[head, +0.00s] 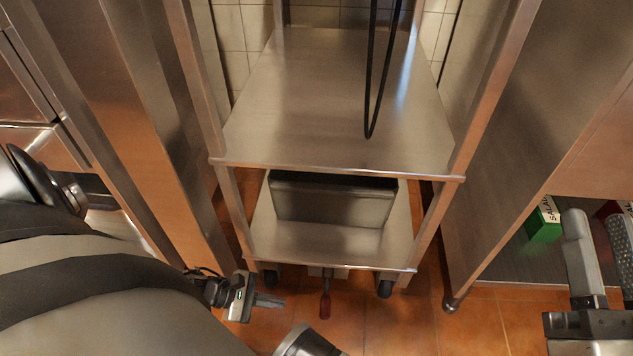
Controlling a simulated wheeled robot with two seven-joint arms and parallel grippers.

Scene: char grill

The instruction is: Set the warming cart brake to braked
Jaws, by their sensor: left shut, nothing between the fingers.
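The steel warming cart (335,170) stands in the middle of the view, with an upper shelf and a lower shelf. A brake lever with a red tip (325,304) sticks out low at the front, under the middle of the lower shelf's front edge. My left gripper (275,300) is shut and empty, left of the red tip and apart from it. My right gripper (602,252) is at the lower right, its two fingers spread with a gap between them, far from the lever.
A metal box (335,205) sits on the lower shelf. Dark caster wheels (385,288) stand under the cart. A steel table with a green box (543,222) on its low shelf is at the right. Steel cabinets (110,120) line the left. The orange tile floor (400,325) in front is clear.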

